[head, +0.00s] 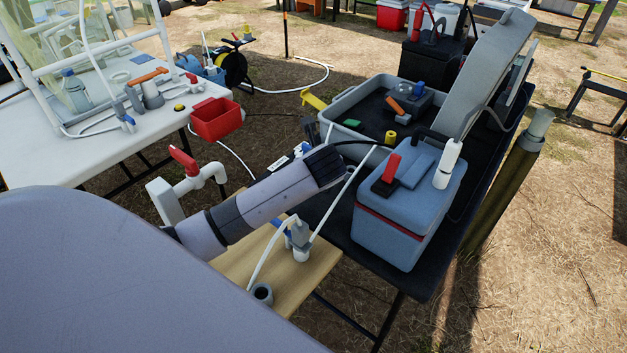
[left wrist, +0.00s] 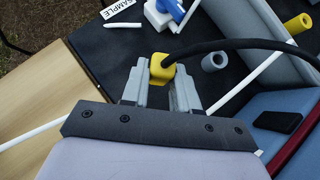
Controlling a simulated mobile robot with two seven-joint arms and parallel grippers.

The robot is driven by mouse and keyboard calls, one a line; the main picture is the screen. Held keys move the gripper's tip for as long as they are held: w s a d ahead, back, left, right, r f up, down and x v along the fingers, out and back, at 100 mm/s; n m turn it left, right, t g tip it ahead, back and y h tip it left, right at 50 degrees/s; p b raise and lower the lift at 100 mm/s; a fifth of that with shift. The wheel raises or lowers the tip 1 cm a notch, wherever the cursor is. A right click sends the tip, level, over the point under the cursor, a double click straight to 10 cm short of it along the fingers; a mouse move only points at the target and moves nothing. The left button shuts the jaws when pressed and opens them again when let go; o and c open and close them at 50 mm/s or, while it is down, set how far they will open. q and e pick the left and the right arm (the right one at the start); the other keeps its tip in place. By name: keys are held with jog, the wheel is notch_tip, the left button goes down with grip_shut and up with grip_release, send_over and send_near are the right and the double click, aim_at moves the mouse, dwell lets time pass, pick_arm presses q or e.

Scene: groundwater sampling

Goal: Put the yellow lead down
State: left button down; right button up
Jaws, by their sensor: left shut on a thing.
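The yellow lead's block-shaped end (left wrist: 163,66) is between the fingertips of my left gripper (left wrist: 160,88), in the left wrist view. The gripper is shut on it. A black cable (left wrist: 235,43) runs from the yellow end to the right. The black table top (left wrist: 105,60) lies below; I cannot tell whether the lead touches it. In the head view my left arm reaches in over the wooden board, and its wrist hides the fingers and the yellow end. The black cable (head: 362,143) shows just past the wrist. My right gripper is not in view.
A blue-grey cooler (head: 408,215) stands right of my wrist. Behind is an open grey case (head: 352,104). A grey ring (left wrist: 215,62) and yellow tube (left wrist: 299,23) are near the fingers. A white tube (left wrist: 245,83) passes close. A SAMPLE label (left wrist: 122,8) lies beyond.

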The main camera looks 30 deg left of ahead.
pick_arm(q)
jog(key=shift+f, duration=0.55)
jog(key=shift+r, duration=0.1)
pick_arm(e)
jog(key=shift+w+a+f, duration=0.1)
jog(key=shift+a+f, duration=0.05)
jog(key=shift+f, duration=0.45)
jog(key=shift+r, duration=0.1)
pick_arm(q)
jog(key=shift+f, duration=0.6)
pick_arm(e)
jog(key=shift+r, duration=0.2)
pick_arm(q)
jog(key=c, duration=0.9)
grip_release()
jog(key=shift+o, duration=0.2)
